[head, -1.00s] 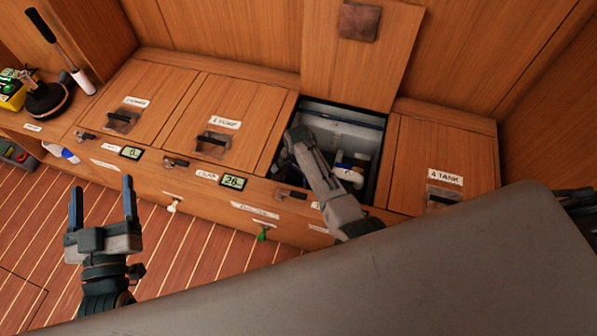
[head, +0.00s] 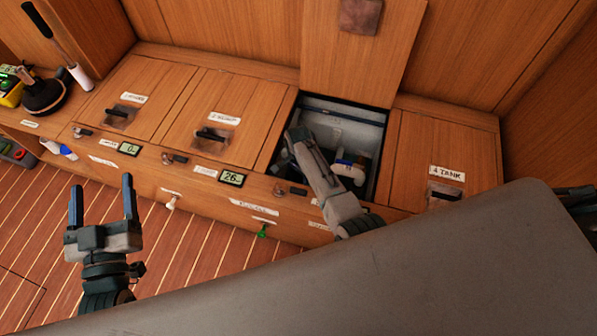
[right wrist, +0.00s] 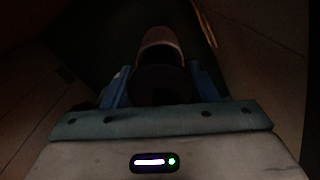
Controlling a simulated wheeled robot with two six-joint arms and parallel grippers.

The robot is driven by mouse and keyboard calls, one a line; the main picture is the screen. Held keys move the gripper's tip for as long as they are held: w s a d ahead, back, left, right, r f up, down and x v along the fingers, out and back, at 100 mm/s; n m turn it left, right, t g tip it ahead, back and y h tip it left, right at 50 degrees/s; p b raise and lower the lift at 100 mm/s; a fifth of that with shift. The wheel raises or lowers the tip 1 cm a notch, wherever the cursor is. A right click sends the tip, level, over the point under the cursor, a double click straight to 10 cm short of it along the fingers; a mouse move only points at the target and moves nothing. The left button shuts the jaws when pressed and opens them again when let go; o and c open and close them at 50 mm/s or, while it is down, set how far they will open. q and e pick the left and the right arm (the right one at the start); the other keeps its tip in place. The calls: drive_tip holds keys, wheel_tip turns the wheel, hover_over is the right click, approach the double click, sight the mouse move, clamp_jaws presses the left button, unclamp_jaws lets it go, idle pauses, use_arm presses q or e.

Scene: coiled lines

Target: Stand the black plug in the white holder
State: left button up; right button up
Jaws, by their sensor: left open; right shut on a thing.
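My right gripper (right wrist: 160,88) is down in the open compartment, its tips hidden behind my arm in the head view. In the right wrist view its blue fingers are shut on a dark round thing (right wrist: 158,86) with a reddish-brown rounded end beyond it; it is too dark to tell if this is the black plug. A white fitting with a blue band (head: 350,170) shows in the compartment beside my arm; I cannot tell whether it is the white holder. My left gripper (head: 103,205) is open and empty above the floor at the left.
The compartment (head: 342,112) has its wooden lid (head: 350,60) raised against the wall. Closed lids lie on both sides, one labelled 4 TANK (head: 445,173). Knobs and displays line the front.

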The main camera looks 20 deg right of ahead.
use_arm(q)
drive_tip(key=shift+r, duration=0.2)
drive_tip(key=shift+r+p, duration=0.5)
drive_tip(key=shift+p, duration=0.15)
drive_tip(key=shift+r+p, duration=0.4)
idle(2.1)
drive_tip(key=shift+r+p, duration=0.45)
drive_tip(key=shift+r, duration=0.2)
idle(2.2)
drive_tip(key=shift+r+p, duration=0.45)
drive_tip(key=shift+p, duration=0.2)
drive_tip(key=shift+r+p, duration=0.3)
idle(0.8)
